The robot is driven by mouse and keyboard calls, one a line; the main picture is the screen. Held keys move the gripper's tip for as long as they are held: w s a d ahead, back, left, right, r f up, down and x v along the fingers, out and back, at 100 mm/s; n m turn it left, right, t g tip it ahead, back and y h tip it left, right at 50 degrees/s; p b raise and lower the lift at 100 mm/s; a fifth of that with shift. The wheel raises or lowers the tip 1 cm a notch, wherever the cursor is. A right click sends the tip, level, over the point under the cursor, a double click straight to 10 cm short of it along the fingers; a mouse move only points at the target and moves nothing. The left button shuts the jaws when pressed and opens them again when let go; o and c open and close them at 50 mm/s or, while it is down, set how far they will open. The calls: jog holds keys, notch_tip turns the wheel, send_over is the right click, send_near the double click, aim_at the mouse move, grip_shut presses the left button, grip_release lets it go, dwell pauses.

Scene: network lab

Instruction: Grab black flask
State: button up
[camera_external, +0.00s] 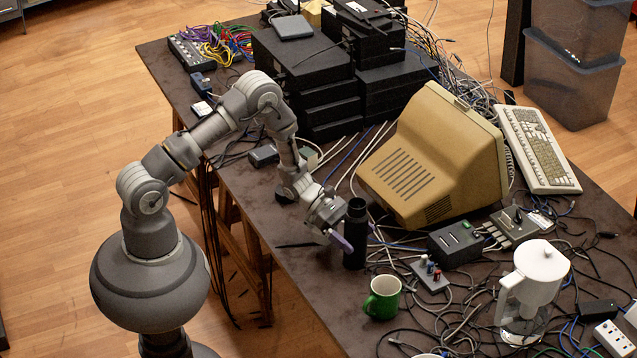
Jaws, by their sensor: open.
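The black flask (356,235) stands upright on the dark table, in front of the beige monitor. It is a tall black cylinder with a narrower top. My gripper (355,240) is open at the flask, with one purple-grey finger on its left side and a small part of the other showing at its right. The fingers appear to be on either side of the flask's body. I cannot tell whether they touch it.
A green mug (383,297) stands close in front of the flask. The beige monitor (435,160) is just behind it. A black box (455,243) and a white-lidded pitcher (532,290) are to the right. Loose cables cover much of the table (290,268), whose left front is clearer.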

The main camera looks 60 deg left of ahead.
aim_at(356, 224)
jog(key=shift+w+d+f, duration=0.1)
jog(key=shift+d, duration=0.05)
jog(key=c, duration=1.5)
jog(key=shift+r, duration=0.25)
jog(key=shift+r+p, duration=1)
jog(key=shift+r, duration=0.8)
jog(key=s+a+r+p, duration=0.1)
jog(key=s+a, duration=0.3)
jog(key=s, duration=1.1)
jog(key=shift+s+p, duration=0.2)
jog(key=shift+p, duration=0.65)
